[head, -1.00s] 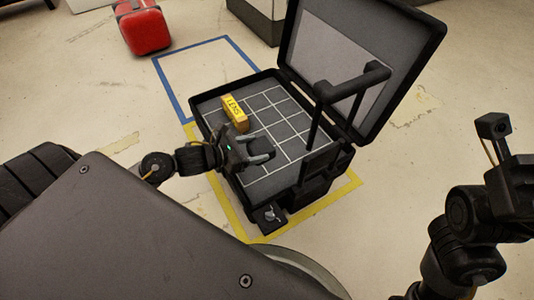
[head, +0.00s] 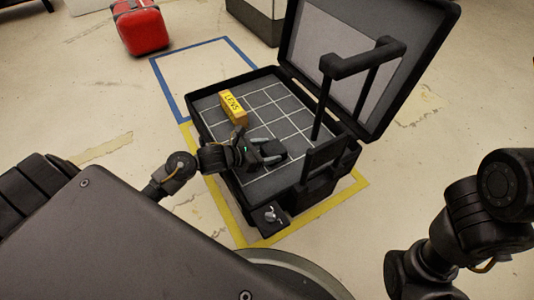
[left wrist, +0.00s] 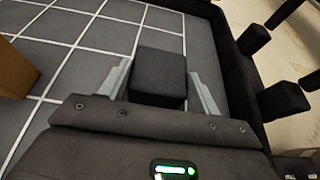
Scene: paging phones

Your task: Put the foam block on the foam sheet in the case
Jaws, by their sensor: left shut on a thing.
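The black case (head: 210,168) stands open on the floor, its lid (head: 318,62) raised at the right. A grey foam sheet with a white grid (head: 283,120) lies inside it. My left gripper (head: 270,155) is over the sheet's front part. It is shut on the dark foam block (left wrist: 158,76), which sits between the two fingers in the left wrist view. I cannot tell whether the block touches the sheet. My right gripper is out of the head view; only part of my right arm shows at the lower right.
A yellow box marked LENS (head: 233,106) stands on the sheet's left part. The case's pull handle (head: 362,60) rises at the right. Yellow tape (head: 222,205) surrounds the case; blue tape (head: 160,80) marks bare floor behind. A red case (head: 140,28) stands far left.

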